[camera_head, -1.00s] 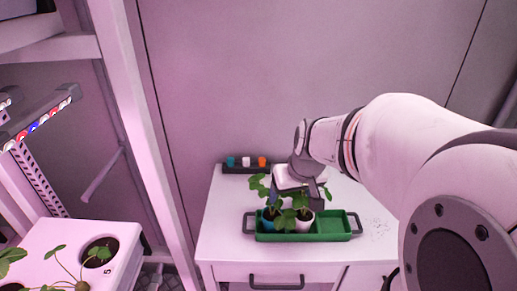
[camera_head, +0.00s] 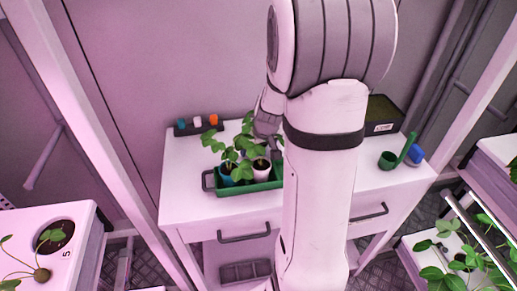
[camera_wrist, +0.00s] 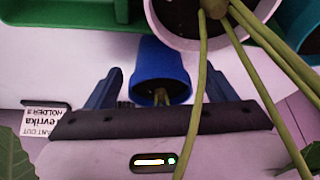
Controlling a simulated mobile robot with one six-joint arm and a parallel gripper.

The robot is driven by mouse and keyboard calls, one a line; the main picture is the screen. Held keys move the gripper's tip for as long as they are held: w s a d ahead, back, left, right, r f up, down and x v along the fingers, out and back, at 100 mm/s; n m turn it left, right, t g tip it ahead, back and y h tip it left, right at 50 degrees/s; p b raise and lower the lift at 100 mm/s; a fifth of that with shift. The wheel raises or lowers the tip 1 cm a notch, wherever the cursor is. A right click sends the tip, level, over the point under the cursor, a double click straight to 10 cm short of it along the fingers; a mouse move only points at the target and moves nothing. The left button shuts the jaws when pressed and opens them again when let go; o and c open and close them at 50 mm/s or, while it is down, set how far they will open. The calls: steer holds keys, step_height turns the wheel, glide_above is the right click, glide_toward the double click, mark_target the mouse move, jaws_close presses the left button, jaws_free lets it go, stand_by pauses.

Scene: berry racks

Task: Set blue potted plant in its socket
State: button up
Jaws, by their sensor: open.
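The wrist view shows a blue pot (camera_wrist: 160,65) with dark soil and thin stems, between the two fingers of my gripper (camera_wrist: 163,82). The fingers are open, with a visible gap on each side of the pot. A pale pot (camera_wrist: 180,38) with long stems is beside it, and part of a teal pot (camera_wrist: 303,38) shows at the right edge. In the head view my gripper (camera_head: 270,140) is low over the table at the plants, partly hidden by leaves and my arm. A teal-blue pot (camera_head: 227,174) and a white pot (camera_head: 261,170) stand in the green tray (camera_head: 240,188).
The tray is on a white table (camera_head: 185,205). A white planter (camera_head: 75,215) with a round hole marked 5 is at left; planted shelves (camera_head: 425,265) are at right.

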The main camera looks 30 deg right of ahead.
steer(key=shift+w+f, duration=0.1)
steer(key=shift+f, duration=0.2)
steer(key=shift+c, duration=0.3)
steer(key=c, duration=1.1)
step_height(320, 180, up, 10)
steer(key=shift+r, duration=0.1)
steer(key=shift+c, duration=0.2)
